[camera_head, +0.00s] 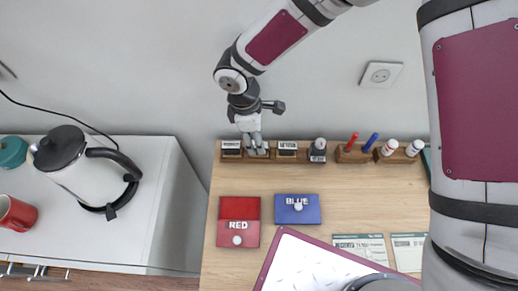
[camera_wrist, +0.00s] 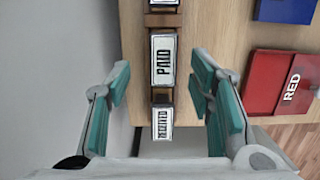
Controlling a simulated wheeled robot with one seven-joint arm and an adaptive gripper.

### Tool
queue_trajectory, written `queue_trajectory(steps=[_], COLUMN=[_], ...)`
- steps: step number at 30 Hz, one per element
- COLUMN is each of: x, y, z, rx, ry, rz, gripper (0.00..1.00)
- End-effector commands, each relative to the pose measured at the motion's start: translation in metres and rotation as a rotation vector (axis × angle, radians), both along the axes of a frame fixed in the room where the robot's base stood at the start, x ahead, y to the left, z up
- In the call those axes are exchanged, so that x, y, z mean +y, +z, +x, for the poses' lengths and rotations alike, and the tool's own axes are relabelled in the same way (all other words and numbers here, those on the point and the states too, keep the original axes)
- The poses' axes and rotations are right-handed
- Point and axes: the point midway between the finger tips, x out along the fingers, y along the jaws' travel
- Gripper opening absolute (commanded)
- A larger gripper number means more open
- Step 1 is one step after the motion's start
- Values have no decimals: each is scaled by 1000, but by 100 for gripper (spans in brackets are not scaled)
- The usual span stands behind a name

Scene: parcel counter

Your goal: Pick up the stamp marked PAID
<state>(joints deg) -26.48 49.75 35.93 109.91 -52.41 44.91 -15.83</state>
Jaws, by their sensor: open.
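The stamp marked PAID (camera_wrist: 163,60) stands in a wooden rack (camera_wrist: 163,20) with its white label facing up in the wrist view. My gripper (camera_wrist: 160,88) is open and empty, with its teal pads to the left and right of the stamp row. The PAID stamp lies between the pads' far ends, and I see no contact. A stamp marked RECEIVED (camera_wrist: 162,123) sits nearer to the wrist camera. In the head view my gripper (camera_head: 256,150) hangs over the rack and largely hides the PAID stamp.
Other stamps (camera_head: 287,148) (camera_head: 318,150) stand to the right in the head view, then red and blue pens (camera_head: 361,143). A red ink pad (camera_head: 239,222) and a blue ink pad (camera_head: 297,209) lie in front. The wall is close behind the rack.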

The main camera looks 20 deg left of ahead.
Motion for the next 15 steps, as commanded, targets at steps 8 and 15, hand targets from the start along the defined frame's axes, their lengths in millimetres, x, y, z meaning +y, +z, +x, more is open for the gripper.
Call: queue_trajectory(steps=[8, 15], x=[-8, -9], y=[-31, -51], z=[-4, 0], rx=[4, 1], ry=[0, -1], rz=[-3, 0], gripper=[48, 48])
